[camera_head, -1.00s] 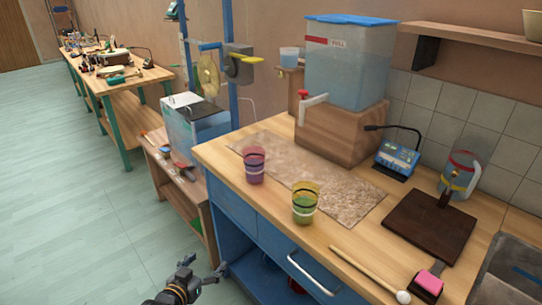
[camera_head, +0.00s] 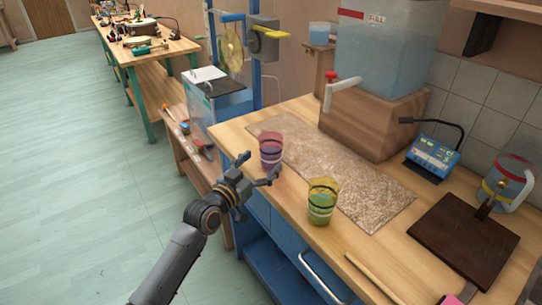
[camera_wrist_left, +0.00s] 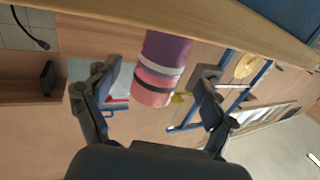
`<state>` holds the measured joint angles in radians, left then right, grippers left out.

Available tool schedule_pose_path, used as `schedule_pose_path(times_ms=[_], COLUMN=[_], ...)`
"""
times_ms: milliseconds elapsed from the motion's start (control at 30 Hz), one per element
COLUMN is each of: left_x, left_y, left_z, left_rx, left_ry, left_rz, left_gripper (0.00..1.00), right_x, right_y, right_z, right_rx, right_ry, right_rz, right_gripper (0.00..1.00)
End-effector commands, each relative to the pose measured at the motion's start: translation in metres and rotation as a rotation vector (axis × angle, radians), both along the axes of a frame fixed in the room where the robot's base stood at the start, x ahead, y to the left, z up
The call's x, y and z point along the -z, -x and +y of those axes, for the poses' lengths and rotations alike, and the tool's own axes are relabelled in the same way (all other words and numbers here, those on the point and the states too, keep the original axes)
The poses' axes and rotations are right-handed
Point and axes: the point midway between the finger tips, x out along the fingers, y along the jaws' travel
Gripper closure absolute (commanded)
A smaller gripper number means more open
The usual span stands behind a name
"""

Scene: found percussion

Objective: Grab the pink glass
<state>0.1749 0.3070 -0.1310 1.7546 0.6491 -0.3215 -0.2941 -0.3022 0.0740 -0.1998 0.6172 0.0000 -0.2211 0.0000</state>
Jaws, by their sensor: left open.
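The pink glass (camera_head: 270,148), pink and purple with dark and light bands, stands upright near the left front edge of the wooden counter (camera_head: 299,110). A yellow-green glass (camera_head: 321,203) stands to its right. My left gripper (camera_head: 262,172) is open just in front of the pink glass, at the counter's edge. In the left wrist view the picture is turned over, and the pink glass (camera_wrist_left: 160,72) shows ahead between the spread fingers (camera_wrist_left: 155,92). I see no contact between the fingers and the glass. My right gripper is in neither view.
A speckled mat (camera_head: 345,180) lies behind the glasses. A water tank (camera_head: 385,60) on a wooden block (camera_head: 372,122) stands behind it, its tap (camera_head: 342,92) reaching forward. A blue meter (camera_head: 433,156), a mug (camera_head: 508,180) and a dark board (camera_head: 462,240) are at the right.

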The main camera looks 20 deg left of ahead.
Motion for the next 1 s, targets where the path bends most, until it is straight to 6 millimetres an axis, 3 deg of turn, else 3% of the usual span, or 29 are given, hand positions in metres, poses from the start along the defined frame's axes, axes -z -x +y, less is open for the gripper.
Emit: schedule_pose_path(times_ms=[400, 700, 1000], left_x=[0.007, 0.007, 0.007], left_y=[-0.046, -0.05, -0.05], left_z=[-0.012, -0.013, -0.013], left_rx=[0.0, 0.0, 0.0], left_ry=[0.001, 0.0, 0.0], left_rz=[0.0, 0.0, 0.001], left_gripper=[0.16, 0.16, 0.75], right_x=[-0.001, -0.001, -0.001], right_y=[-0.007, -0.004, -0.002], right_z=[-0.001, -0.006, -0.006], right_rx=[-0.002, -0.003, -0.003], right_ry=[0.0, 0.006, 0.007], right_rz=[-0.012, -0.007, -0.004], right_gripper=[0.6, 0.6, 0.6])
